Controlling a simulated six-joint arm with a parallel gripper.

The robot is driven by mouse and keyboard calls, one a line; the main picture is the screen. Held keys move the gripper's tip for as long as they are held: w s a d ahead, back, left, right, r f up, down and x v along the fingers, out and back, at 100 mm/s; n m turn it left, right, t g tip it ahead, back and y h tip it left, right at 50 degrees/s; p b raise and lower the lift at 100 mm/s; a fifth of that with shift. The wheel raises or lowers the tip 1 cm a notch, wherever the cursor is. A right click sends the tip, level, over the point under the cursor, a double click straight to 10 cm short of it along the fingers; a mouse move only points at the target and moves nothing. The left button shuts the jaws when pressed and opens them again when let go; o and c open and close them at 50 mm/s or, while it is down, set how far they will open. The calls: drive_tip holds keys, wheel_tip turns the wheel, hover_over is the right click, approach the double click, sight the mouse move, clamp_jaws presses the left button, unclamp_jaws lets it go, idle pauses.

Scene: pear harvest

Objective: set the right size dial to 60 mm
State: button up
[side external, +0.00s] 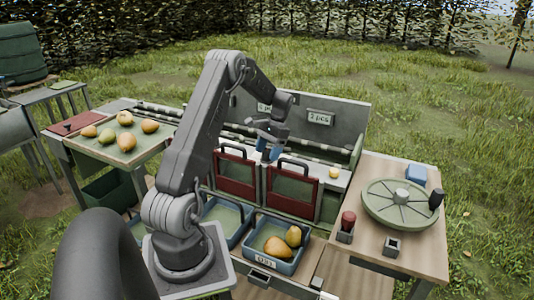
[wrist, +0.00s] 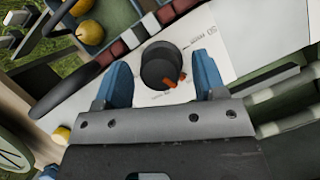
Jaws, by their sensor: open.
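The size dial (wrist: 158,66) is a round black knob with an orange pointer on its lower right edge in the wrist view. It sits on a white panel (wrist: 225,55) with small printed marks, too small or tilted to read surely. My gripper (wrist: 160,63) is open, with one blue finger on either side of the dial in the picture; I cannot tell whether either finger touches it. In the side view my gripper (side external: 270,151) points down above the panel behind the red-framed gates. The dial cannot be made out there.
Two red-framed gates with dark handles (side external: 236,172) (side external: 291,190) stand close in front of my gripper. A blue crate (side external: 256,262) holds pears below. A green wheel (side external: 380,212) lies on the right table. More pears (side external: 126,141) lie on the left table.

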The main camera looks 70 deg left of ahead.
drive_tip(key=shift+s+f, duration=0.2)
drive_tip(key=shift+f, duration=0.2)
